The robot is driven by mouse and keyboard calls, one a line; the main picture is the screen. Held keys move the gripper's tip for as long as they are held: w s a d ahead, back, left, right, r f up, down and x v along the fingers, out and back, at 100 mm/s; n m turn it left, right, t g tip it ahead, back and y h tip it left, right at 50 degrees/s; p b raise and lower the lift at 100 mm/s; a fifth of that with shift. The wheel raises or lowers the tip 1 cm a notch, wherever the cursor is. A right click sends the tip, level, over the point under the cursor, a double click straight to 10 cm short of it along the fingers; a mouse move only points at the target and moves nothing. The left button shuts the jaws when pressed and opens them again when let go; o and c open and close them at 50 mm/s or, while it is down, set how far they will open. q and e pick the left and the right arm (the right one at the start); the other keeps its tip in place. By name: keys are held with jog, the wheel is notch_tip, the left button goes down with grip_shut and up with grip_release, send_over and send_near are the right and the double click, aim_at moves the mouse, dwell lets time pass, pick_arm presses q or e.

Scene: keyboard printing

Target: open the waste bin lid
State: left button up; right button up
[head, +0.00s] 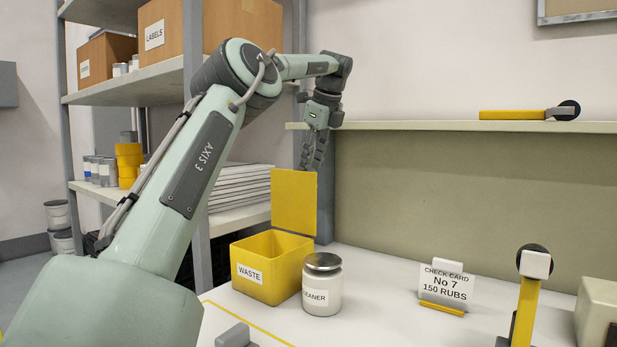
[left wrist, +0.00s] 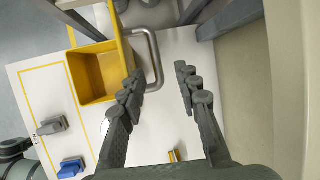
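The yellow waste bin (head: 264,282), labelled WASTE, stands on the white table in the head view. Its yellow lid (head: 294,203) stands upright at the back of the bin, so the bin is open. In the left wrist view the open bin (left wrist: 91,88) shows its empty-looking inside, and a grey bar handle (left wrist: 155,60) sticks out beside it. My left gripper (head: 314,155) is just above and behind the lid's top edge. Its fingers (left wrist: 160,90) are apart with nothing between them; contact with the lid or handle cannot be told. My right gripper is out of view.
A cleaner jar (head: 322,284) stands close to the bin's right. A check card (head: 447,283) and a yellow-handled tool (head: 526,300) are farther right. A grey shelf rack (head: 196,230) rises behind and left of the bin. A wall shelf (head: 450,127) runs behind the table.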

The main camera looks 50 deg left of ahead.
pick_arm(q)
jog(key=v, duration=0.6)
jog(key=shift+d+r, duration=0.2)
jog(key=shift+r, duration=0.1)
